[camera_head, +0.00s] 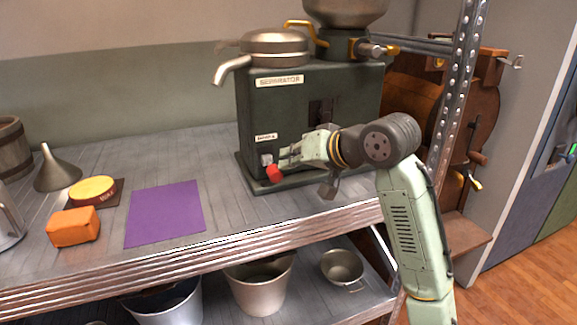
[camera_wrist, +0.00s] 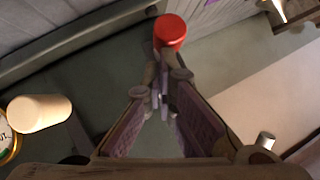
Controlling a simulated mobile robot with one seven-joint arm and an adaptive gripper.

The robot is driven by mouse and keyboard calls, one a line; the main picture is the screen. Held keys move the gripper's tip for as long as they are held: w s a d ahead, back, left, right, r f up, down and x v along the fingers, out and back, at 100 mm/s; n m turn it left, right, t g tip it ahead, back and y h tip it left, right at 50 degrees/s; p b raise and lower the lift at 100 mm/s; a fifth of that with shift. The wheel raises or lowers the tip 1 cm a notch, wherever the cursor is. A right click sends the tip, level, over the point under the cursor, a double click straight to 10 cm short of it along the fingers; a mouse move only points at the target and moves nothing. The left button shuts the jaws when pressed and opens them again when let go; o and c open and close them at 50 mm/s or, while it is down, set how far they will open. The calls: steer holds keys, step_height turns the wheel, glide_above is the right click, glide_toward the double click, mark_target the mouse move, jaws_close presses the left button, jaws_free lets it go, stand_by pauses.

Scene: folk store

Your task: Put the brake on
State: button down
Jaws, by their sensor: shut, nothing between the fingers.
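The dark green separator (camera_head: 300,110) stands on the metal shelf, with a small label (camera_head: 265,137) on its front, too small to read surely. Below it is a pale fitting (camera_head: 266,159) and a red-ended lever (camera_head: 274,174). The red end also shows in the wrist view (camera_wrist: 170,32), just beyond my fingertips. My gripper (camera_head: 287,157) is shut and empty, close beside the red end at the separator's front. In the wrist view its fingertips (camera_wrist: 162,92) meet; whether they touch the lever I cannot tell.
A purple mat (camera_head: 165,213), orange block (camera_head: 73,227), yellow round piece (camera_head: 92,189) and funnel (camera_head: 57,170) lie to the left on the shelf. A metal post (camera_head: 460,90) stands right of the separator. Buckets (camera_head: 258,285) are on the lower shelf.

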steer(key=f+t+b, duration=0.1)
steer(key=f+t+y+b, duration=0.1)
steer(key=b, duration=0.1)
steer(key=shift+s+f+n, duration=0.1)
steer(key=shift+s+n, duration=0.15)
steer(key=shift+n, duration=0.05)
steer(key=shift+f+t+y+b, duration=0.1)
steer(key=shift+t+y+b, duration=0.3)
steer(key=shift+t+b, duration=0.15)
steer(key=shift+s+d, duration=0.15)
